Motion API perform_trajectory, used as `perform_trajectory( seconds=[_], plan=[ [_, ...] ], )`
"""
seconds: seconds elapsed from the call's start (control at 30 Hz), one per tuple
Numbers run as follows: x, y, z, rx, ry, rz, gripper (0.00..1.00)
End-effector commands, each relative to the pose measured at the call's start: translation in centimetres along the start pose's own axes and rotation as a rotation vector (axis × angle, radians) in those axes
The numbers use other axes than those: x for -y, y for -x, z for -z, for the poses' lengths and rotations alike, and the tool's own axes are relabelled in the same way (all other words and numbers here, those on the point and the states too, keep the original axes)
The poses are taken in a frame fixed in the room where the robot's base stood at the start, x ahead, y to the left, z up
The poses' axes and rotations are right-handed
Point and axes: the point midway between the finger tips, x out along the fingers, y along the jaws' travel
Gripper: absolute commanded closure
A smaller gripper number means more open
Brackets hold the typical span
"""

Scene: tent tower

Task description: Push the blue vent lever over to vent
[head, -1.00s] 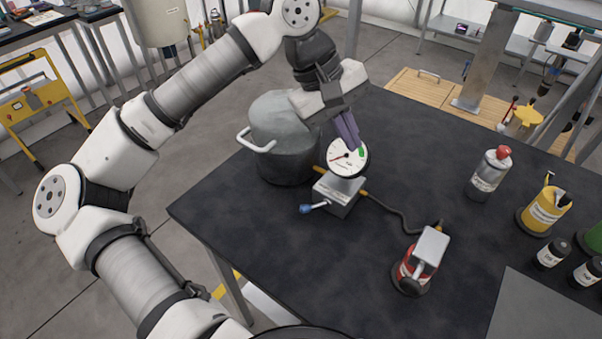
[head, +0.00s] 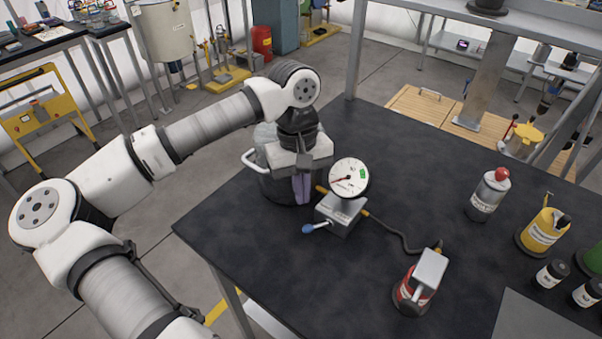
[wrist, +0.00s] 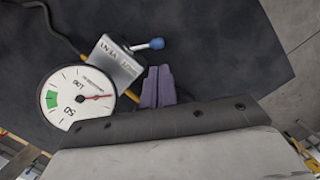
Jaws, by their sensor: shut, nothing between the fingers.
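The blue vent lever (head: 309,229) sticks out to the left from a grey metal block (head: 340,214) on the dark table. In the wrist view the blue knob (wrist: 156,43) points right from the block (wrist: 117,62). A round white gauge (head: 348,178) with a green zone and red needle stands on the block; it also shows in the wrist view (wrist: 72,100). My gripper (head: 302,198) points down, its purple fingers together and empty, just behind and left of the block. In the wrist view the fingertips (wrist: 158,72) are beside the block, apart from the lever.
A grey pot (head: 270,182) with a side handle stands right behind my gripper. A hose (head: 400,235) runs from the block to a red canister (head: 406,290). A red-capped bottle (head: 487,195) and a yellow can (head: 542,232) stand to the right. The table's left edge is near the lever.

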Motion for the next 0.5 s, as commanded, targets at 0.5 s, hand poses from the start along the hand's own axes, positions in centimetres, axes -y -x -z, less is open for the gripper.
perform_trajectory(
  seconds=[0.5],
  plan=[
    [0.0, -5.0, 0.0, 0.0, 0.0, -0.002, 1.0]
  ],
)
